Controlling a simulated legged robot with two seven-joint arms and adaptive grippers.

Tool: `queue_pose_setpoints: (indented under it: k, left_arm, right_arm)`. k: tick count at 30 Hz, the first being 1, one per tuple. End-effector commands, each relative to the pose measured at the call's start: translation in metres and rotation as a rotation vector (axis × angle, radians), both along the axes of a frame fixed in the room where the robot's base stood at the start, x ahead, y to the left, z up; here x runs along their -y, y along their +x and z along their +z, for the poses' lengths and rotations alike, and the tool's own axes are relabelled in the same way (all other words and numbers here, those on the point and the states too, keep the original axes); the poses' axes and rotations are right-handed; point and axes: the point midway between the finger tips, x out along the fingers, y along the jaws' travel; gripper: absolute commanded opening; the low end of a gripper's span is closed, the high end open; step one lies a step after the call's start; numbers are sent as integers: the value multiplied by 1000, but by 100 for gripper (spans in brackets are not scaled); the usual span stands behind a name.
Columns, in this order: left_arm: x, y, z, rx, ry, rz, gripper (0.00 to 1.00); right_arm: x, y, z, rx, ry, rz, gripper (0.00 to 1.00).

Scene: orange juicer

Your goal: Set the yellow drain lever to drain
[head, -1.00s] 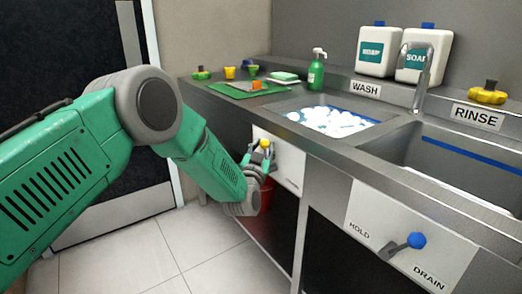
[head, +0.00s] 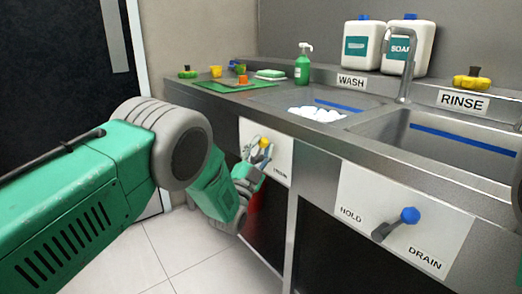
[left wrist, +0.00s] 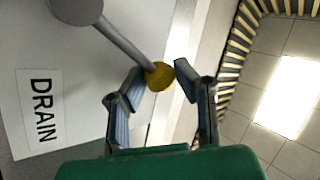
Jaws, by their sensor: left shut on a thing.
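The yellow drain lever's ball knob (head: 265,142) shows on the white panel under the WASH basin. Part of the DRAIN label (head: 281,172) is visible at that panel's lower right. In the left wrist view the yellow knob (left wrist: 159,76) sits on a grey rod that runs to a round hub (left wrist: 76,8) at the top left, with the DRAIN label (left wrist: 42,112) at the left. My left gripper (head: 258,155) is at the lever, its two fingers (left wrist: 160,82) on either side of the knob and shut on it. The HOLD label there is hidden or unreadable.
A second lever with a blue knob (head: 409,215) is on the RINSE panel to the right. White foam (head: 316,114) lies in the WASH basin (head: 275,99). Soap jugs (head: 362,45), a green pump bottle (head: 302,66) and a tap (head: 408,62) stand on the counter. The floor in front is clear.

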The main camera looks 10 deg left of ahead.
Motion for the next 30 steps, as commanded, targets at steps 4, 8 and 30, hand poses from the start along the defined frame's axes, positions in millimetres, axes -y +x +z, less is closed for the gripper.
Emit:
queue_pose_setpoints:
  k: [4, 8, 30]
  left_arm:
    - [2, -2, -6, 7, 21, -2, 0]
    - [3, -3, -7, 11, 27, -3, 0]
    - [1, -5, -7, 12, 26, -2, 46]
  right_arm:
    - [0, 0, -3, 0, 0, 0, 81]
    - [0, 0, -3, 0, 0, 0, 81]
    - [0, -2, -2, 3, 0, 0, 81]
